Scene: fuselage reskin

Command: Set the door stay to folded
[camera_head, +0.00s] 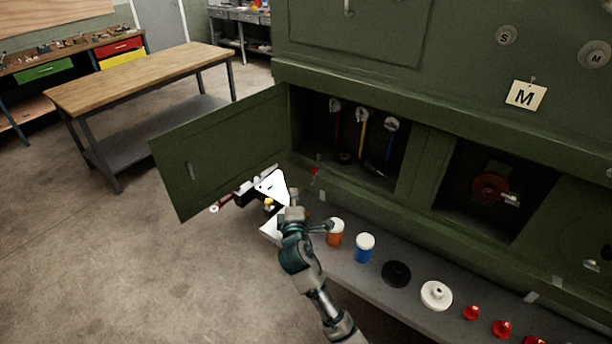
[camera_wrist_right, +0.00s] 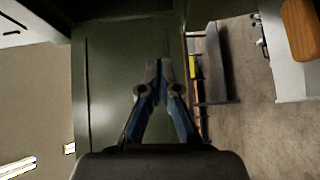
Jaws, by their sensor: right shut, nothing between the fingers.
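The green cabinet door (camera_head: 215,155) stands swung open to the left of its compartment. A small upright part with a red patch (camera_head: 315,172) sits at the compartment's lower left corner; it may be the door stay, but it is too small to tell whether it is folded. My right gripper (camera_head: 293,194) is shut and empty, low in front of the opening near the door's hinge side. In the right wrist view its fingertips (camera_wrist_right: 160,68) meet in front of a green panel (camera_wrist_right: 110,85). My left gripper is out of view.
A grey shelf (camera_head: 345,278) below the cabinet carries an orange jar (camera_head: 335,234), a blue jar (camera_head: 364,248), black and white discs and red knobs. Gauges (camera_head: 362,116) hang inside the open compartment. A wooden table (camera_head: 145,78) stands at the left; the floor before it is clear.

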